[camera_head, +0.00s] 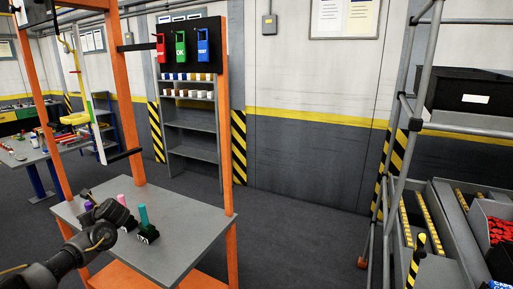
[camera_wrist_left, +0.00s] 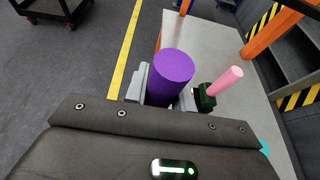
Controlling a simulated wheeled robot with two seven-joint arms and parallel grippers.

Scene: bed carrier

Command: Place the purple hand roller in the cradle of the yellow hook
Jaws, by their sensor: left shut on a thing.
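The purple hand roller (camera_wrist_left: 172,75) is between the fingers of my left gripper (camera_wrist_left: 163,97), which is shut on it. Its lower end is hidden by the gripper. In the head view a bit of the purple roller (camera_head: 88,205) shows behind my left gripper (camera_head: 104,211), over the left part of the grey table (camera_head: 185,225). I cannot tell whether the roller touches the table. A yellow hook-like piece (camera_head: 75,119) hangs beyond the orange frame at the left; its cradle is too small to make out. My right gripper is not in view.
A pink roller (camera_head: 122,200) and a teal roller (camera_head: 143,215) stand in dark holders on the table, close to my left gripper. Orange posts (camera_head: 229,120) rise at the table's edges. A grey shelf (camera_head: 190,130) stands behind. The table's right part is clear.

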